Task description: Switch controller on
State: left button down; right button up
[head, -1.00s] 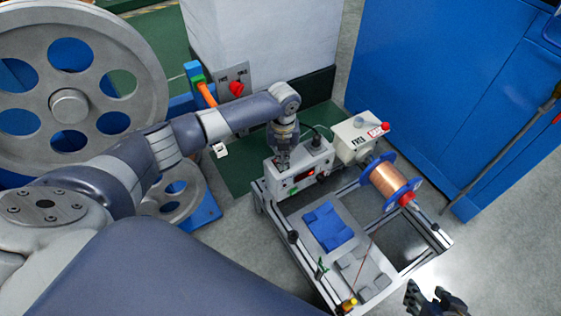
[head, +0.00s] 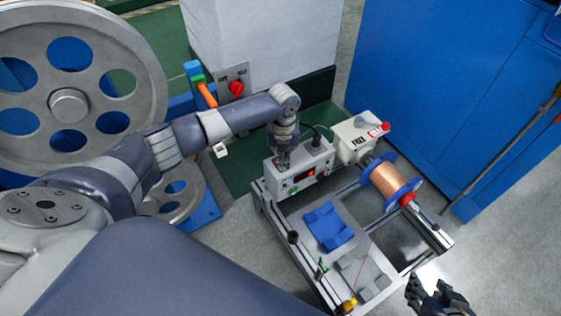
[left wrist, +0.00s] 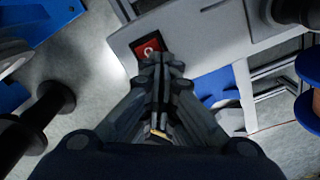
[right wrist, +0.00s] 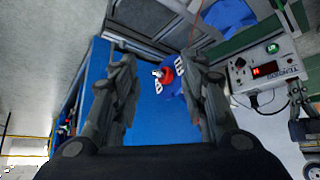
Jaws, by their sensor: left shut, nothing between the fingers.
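The controller (head: 302,176) is a light grey box with a red-lit display, on the back of the metal frame. It also shows in the right wrist view (right wrist: 240,73), with its display lit. A red rocker switch with a white mark (left wrist: 148,48) is set in its top in the left wrist view. My left gripper (head: 283,163) points down at the controller's top. Its fingers (left wrist: 160,66) are shut and empty, close beside the switch and partly covering its lower edge; I cannot tell whether they touch it. My right gripper (right wrist: 164,75) is open and empty, low at the right in the head view (head: 428,290).
A copper wire spool (head: 387,181) with blue flanges sits at the frame's right. A blue block (head: 328,227) lies on the frame. A large grey wheel (head: 70,105) stands left, a blue cabinet (head: 450,90) right.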

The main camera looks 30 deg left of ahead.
pick_arm(q)
jog(key=shift+f, duration=0.15)
pick_arm(e)
jog(key=shift+w+a+r, duration=0.1)
jog(key=shift+w+r, duration=0.15)
jog(key=shift+w, duration=0.1)
pick_arm(q)
jog(key=shift+r+p, duration=1.35)
pick_arm(e)
jog(key=shift+s+d+f+g+h, duration=0.25)
jog(key=shift+s+d+f+g, duration=0.6)
jog(key=shift+s, duration=1.3)
jog(key=shift+s+d+f+g+h, duration=0.25)
jog(key=shift+s+d+g, duration=0.25)
jog(key=shift+s+g, duration=1.2)
pick_arm(q)
jog(key=shift+r+p, duration=1.05)
jog(key=shift+p, duration=0.1)
jog(key=shift+r+p, duration=1.1)
jog(key=shift+p, duration=0.05)
pick_arm(e)
jog(key=s+x, duration=0.2)
jog(key=x, duration=1)
jog(key=shift+f, duration=0.25)
jog(key=shift+s+a, duration=0.15)
